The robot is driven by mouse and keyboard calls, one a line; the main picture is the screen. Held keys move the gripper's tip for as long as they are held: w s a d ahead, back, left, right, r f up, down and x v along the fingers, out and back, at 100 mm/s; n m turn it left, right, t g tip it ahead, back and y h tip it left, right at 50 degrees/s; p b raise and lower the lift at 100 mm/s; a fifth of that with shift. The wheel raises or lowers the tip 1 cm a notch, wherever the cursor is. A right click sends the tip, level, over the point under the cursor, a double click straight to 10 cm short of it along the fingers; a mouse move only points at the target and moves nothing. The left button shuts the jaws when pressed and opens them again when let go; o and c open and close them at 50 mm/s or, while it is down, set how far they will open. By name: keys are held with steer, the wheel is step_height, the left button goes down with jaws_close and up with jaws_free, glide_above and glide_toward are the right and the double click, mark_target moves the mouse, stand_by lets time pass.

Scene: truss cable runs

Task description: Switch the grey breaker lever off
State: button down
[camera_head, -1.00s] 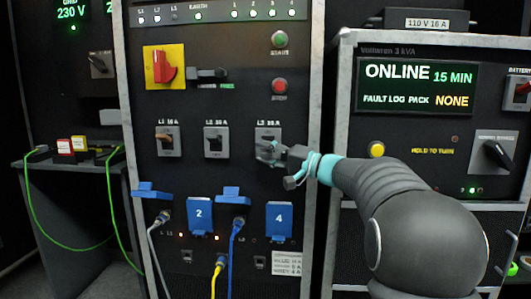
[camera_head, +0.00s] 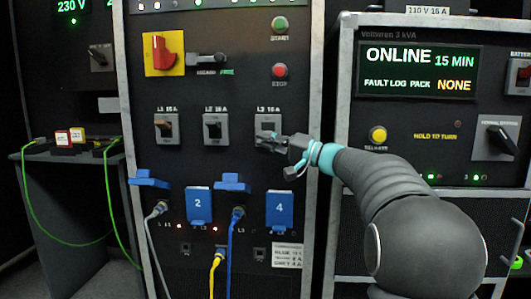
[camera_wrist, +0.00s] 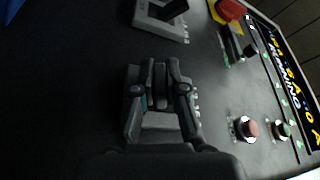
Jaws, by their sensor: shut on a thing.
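The grey breaker lever (camera_wrist: 160,99) shows in the wrist view between the two fingertips of my gripper (camera_wrist: 160,88). It sits on its pale grey plate (camera_wrist: 172,122), at the L3 breaker (camera_head: 268,123) in the head view. My gripper (camera_head: 267,138) reaches in from the right and is shut on the lever at the lower part of the plate. The fingers hide most of the lever in the head view, so I cannot tell its exact position.
Blue socket covers (camera_head: 279,210) and plugged cables are below. A red stop button (camera_head: 280,71) is above. The ONLINE cabinet (camera_head: 346,100) stands at the right.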

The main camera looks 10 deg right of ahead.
steer(key=shift+w+f+n+b, duration=0.1)
steer(key=shift+f+n+b, duration=0.25)
steer(key=shift+b, duration=0.25)
steer(key=shift+r, duration=0.15)
steer(key=c, duration=1.2)
jaws_free()
steer(key=shift+d, duration=0.15)
steer(key=v, duration=0.8)
